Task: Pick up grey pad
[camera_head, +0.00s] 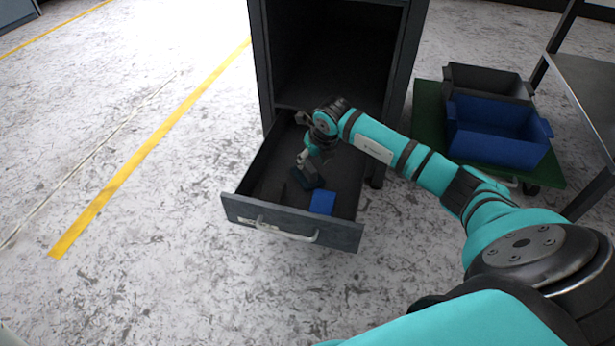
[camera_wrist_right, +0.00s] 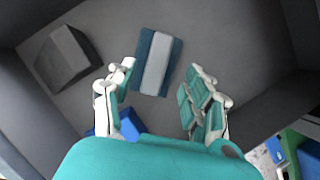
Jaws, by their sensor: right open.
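A flat rectangular pad (camera_wrist_right: 157,62), grey along the middle with dark teal sides, lies on the drawer floor in the right wrist view. In the head view it is hard to make out in the dark drawer below my right gripper (camera_head: 308,165). My right gripper (camera_wrist_right: 161,78) is open and empty, its two fingers apart, with the pad lying ahead between the fingertips. A dark grey block (camera_wrist_right: 66,58) lies left of the pad in the wrist view. My left gripper is not in view.
The open drawer (camera_head: 290,226) has walls close around the gripper and a handle in front. A blue item (camera_head: 322,202) lies near its front. The dark cabinet (camera_head: 258,60) stands behind. A blue bin (camera_head: 497,133) and a dark bin (camera_head: 488,80) stand right.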

